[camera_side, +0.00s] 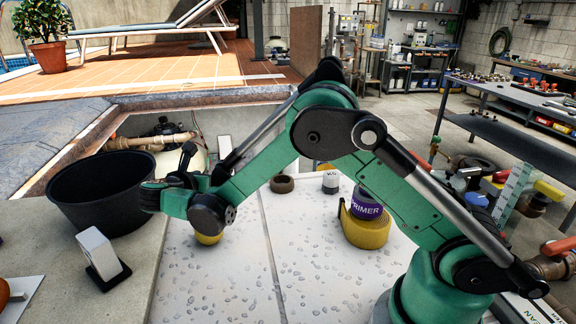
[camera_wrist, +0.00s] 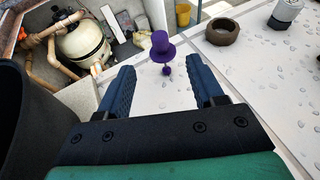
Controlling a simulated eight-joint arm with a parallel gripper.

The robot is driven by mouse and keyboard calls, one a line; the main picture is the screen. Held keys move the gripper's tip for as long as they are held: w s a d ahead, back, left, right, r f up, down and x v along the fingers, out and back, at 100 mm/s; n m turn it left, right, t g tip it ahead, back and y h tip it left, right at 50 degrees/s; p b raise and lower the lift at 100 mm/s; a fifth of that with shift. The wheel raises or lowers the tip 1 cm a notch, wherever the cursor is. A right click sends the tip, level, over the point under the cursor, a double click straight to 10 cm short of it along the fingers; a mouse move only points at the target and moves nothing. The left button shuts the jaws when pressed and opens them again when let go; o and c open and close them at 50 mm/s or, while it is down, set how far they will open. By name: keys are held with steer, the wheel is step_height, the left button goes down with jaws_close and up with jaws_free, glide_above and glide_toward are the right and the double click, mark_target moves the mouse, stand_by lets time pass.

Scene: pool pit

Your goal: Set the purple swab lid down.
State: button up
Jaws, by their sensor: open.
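The purple swab lid (camera_wrist: 162,47) shows in the wrist view just beyond the fingertips, near the middle of the gap. I cannot tell whether the lid rests on the pale slab. In the side view my gripper (camera_side: 168,178) is at the left by the black bucket, and the lid is not visible there. A purple primer can (camera_side: 366,205) stands inside a yellow roll (camera_side: 366,232).
The black bucket (camera_side: 100,190) is close at the left of my gripper. A white block on a black base (camera_side: 102,255) stands in front of it. A brown ring (camera_side: 282,184) and a grey-white canister (camera_side: 330,182) are farther back. The slab's middle (camera_side: 290,270) is clear.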

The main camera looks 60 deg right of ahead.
steer(key=s+a+r+m+t+y, duration=0.1)
steer(key=s+r+m+y, duration=0.1)
steer(key=s+m+y, duration=0.4)
steer(key=s+a+r+m+t+y, duration=0.1)
steer(key=s+m+y, duration=0.5)
steer(key=s+m, duration=0.6)
steer(key=a+r+m, duration=0.1)
steer(key=m, duration=0.3)
steer(key=shift+s+a+r, duration=0.15)
steer(key=shift+s+r, duration=0.15)
steer(key=shift+r, duration=0.05)
